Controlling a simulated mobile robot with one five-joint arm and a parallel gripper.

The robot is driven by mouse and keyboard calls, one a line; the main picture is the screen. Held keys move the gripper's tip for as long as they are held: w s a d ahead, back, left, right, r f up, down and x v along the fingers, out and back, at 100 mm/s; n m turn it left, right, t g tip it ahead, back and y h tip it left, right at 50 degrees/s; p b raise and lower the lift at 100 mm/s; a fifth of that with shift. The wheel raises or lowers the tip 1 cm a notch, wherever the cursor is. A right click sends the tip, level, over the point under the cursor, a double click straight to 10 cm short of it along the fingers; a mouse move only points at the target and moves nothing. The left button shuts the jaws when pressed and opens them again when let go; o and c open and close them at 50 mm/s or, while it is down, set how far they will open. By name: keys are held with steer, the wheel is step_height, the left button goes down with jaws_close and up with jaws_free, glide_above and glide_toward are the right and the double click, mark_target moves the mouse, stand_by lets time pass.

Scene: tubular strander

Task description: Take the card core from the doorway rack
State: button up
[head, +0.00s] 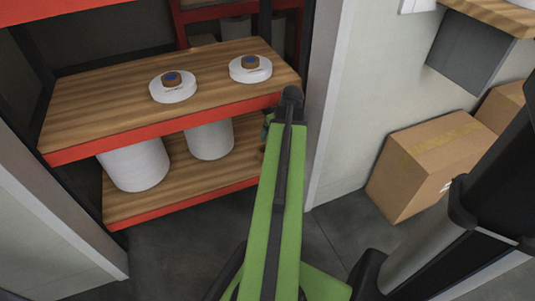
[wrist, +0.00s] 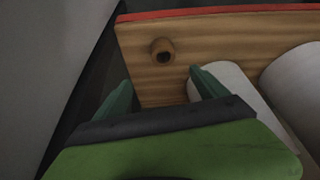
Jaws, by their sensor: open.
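The card core (wrist: 162,51) is a short brown tube with a dark hole. In the wrist view it stands on a bare wooden shelf board, close to the red edge. My gripper (wrist: 158,80) is open and empty, its two green fingers apart. The core shows beyond the fingertips, roughly between them and not touching. In the head view my green arm reaches to the right end of the rack (head: 215,106). My gripper (head: 267,126) is mostly hidden there behind the arm, and I cannot make out the core clearly.
Two white discs with brown and blue centres, one left (head: 173,88) and one right (head: 250,70), sit on the upper shelf. White rolls (head: 135,165) stand on the lower shelf, beside the core. A door frame (head: 328,100) and cardboard box (head: 425,165) are to the right.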

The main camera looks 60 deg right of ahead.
steer(key=b+x, duration=0.3)
steer(key=x, duration=0.1)
steer(key=b+x, duration=0.7)
steer(key=x, duration=0.1)
steer(key=shift+w+a+b, duration=0.15)
steer(key=shift+a+b, duration=0.15)
steer(key=shift+b, duration=0.05)
steer(key=shift+w+f, duration=0.15)
steer(key=shift+f, duration=0.05)
steer(key=shift+r, duration=0.1)
steer(key=b+x, duration=0.5)
steer(key=shift+w, duration=0.15)
steer(key=c, duration=1.5)
